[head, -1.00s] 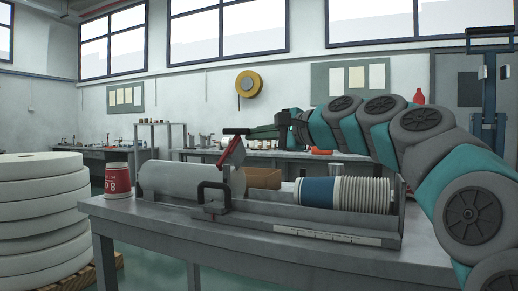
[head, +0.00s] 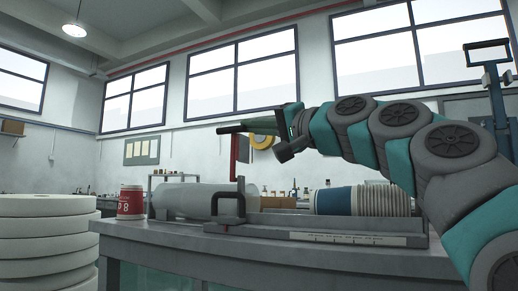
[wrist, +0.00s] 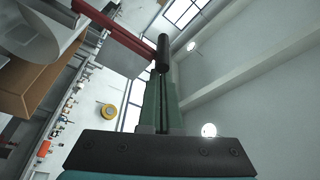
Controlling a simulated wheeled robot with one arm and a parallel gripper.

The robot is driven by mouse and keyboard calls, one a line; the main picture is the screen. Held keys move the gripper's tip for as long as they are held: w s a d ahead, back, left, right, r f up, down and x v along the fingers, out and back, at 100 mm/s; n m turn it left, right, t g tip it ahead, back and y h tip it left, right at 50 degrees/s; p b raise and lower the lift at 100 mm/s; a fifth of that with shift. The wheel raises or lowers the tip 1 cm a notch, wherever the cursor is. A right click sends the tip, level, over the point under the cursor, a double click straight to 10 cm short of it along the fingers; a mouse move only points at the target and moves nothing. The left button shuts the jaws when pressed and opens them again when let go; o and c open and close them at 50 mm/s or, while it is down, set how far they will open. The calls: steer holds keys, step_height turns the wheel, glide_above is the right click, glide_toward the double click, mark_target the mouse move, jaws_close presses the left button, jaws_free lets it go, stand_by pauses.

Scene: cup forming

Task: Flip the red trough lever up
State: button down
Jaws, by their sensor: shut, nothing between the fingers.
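The red trough lever (head: 234,157) stands upright above the left part of the machine on the table, its black handle (head: 230,129) at the top. In the wrist view the red arm (wrist: 115,30) runs from the upper left to the black handle (wrist: 163,52). My gripper (head: 250,125) has green fingers, is shut and empty, and sits at the right end of the handle. In the wrist view its fingertips (wrist: 160,82) are right by the handle; I cannot tell if they touch. The pale grey trough cylinder (head: 185,200) lies left of the lever.
A dark clamp-like frame (head: 229,205) stands at the lever's foot. A stack of blue and white cups (head: 365,200) lies to the right. A red cup (head: 130,203) stands at the table's left end. White rolls (head: 45,245) are piled left of the table.

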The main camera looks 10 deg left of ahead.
steer(key=shift+s+a+f+n+y+b, duration=0.1)
steer(key=shift+s+a+n+y+b, duration=0.1)
steer(key=shift+s+n+b, duration=0.3)
steer(key=shift+s+a+f+n+y+b, duration=0.1)
steer(key=shift+s+a+n+b, duration=0.1)
steer(key=shift+s+b, duration=0.35)
steer(key=shift+s, duration=0.2)
